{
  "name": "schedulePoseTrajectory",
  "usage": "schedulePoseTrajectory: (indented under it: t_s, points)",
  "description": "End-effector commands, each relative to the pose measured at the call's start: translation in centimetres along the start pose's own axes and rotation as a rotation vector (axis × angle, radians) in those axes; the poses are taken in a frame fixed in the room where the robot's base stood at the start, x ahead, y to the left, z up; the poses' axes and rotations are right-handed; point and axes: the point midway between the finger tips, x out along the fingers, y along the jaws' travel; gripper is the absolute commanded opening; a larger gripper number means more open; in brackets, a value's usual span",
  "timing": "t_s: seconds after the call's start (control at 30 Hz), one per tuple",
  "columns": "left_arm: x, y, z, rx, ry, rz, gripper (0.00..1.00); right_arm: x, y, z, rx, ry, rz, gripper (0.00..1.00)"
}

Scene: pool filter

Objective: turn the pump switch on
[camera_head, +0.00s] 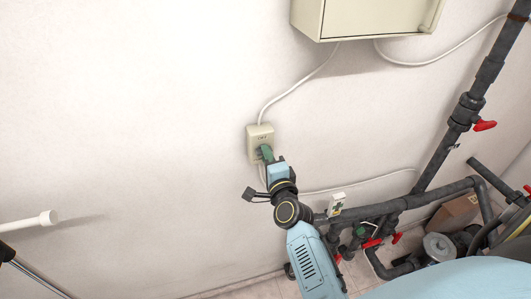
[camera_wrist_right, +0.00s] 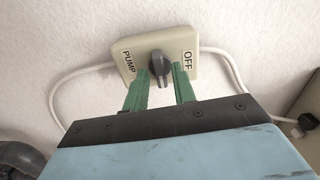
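The pump switch is a beige wall box (camera_head: 259,137) in the head view, with its upper label showing and its knob hidden behind my right gripper (camera_head: 266,153). In the right wrist view the box (camera_wrist_right: 134,72) carries a dark rotary knob (camera_wrist_right: 160,67) between labels reading PUMP and OFF. My right gripper's green fingers (camera_wrist_right: 160,88) are apart, one on each side of the knob, with the knob between their tips. A gap shows beside the knob, and I cannot tell whether either finger touches it. My left gripper is not in the head view.
A beige cabinet (camera_head: 372,17) hangs on the wall above right. White cables run from the box along the wall. Dark pipes (camera_head: 440,157) with red valve handles (camera_head: 485,125) fill the right side. A white rod (camera_head: 30,222) juts in at lower left. The wall left of the box is clear.

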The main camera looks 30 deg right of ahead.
Motion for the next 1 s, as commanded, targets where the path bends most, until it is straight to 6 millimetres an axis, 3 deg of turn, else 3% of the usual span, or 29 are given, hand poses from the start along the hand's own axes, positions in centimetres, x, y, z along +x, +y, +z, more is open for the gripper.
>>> schedulePoseTrajectory:
  t_s: [0.23,0.7,1.0]
  points:
    - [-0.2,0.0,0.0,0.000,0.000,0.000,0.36,-0.7,0.0,0.0,-0.005,-0.001,0.002,0.26]
    - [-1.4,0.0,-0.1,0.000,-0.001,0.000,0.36,-5.8,-0.1,0.0,-0.006,-0.001,0.000,0.26]
    - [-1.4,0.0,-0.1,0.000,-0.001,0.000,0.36,-6.0,0.0,0.0,-0.006,-0.001,0.000,0.26]
